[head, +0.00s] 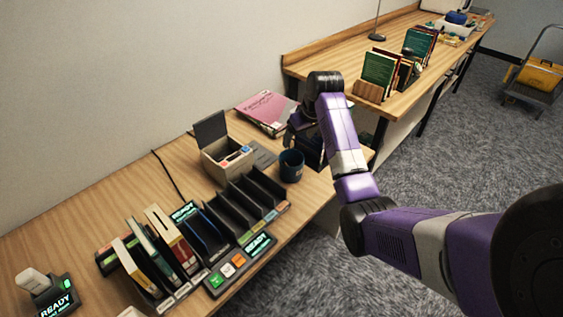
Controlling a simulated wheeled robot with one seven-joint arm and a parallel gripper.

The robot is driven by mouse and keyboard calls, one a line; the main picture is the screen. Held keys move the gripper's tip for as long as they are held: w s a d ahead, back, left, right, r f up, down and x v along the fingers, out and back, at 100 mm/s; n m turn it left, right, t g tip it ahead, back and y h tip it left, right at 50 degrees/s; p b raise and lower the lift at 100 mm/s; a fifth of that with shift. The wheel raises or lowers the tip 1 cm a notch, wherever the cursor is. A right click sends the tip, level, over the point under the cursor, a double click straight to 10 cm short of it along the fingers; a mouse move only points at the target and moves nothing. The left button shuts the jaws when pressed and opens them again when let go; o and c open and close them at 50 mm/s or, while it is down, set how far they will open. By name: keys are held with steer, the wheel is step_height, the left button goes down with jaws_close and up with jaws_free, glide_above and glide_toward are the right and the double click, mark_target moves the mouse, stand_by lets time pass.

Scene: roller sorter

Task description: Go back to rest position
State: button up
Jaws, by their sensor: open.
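My purple and grey arm reaches in from the lower right and bends over the near desk. My gripper (299,128) is dark, at the arm's far end, above the desk's back right part by the pink book. It is open, with nothing seen in it; the arm partly hides it. The roller sorter (238,215) stands below and to the left of it, with a row of black slots. Several upright books (170,238) fill its left slots; the right slots look empty. Its green-lit panel (258,244) reads READY.
A dark mug (291,165), an open-lidded box (227,158) and a pink book (265,110) lie near the gripper. A small READY device (55,299) is at lower left. A second desk (400,103) holds racked books. A cart (535,78) stands on open carpet.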

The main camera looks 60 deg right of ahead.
steer(key=shift+d, duration=0.1)
steer(key=w+d+r+m+t+h, duration=0.1)
steer(key=w+d+r+t+h, duration=0.2)
steer(key=w+r+t+h, duration=0.3)
steer(key=s+a+f+t, duration=0.1)
steer(key=s+a+t, duration=0.15)
steer(key=a, duration=0.95)
steer(key=s+a+t, duration=0.2)
steer(key=s+a, duration=0.1)
steer(key=a, duration=0.8)
steer(key=s+a+n+y+b, duration=0.1)
steer(key=s+a+n+y, duration=0.5)
steer(key=s+a, duration=2)
steer(key=shift+s+r+n+y, duration=0.4)
steer(key=shift+s+y, duration=0.6)
steer(key=shift+y, duration=0.1)
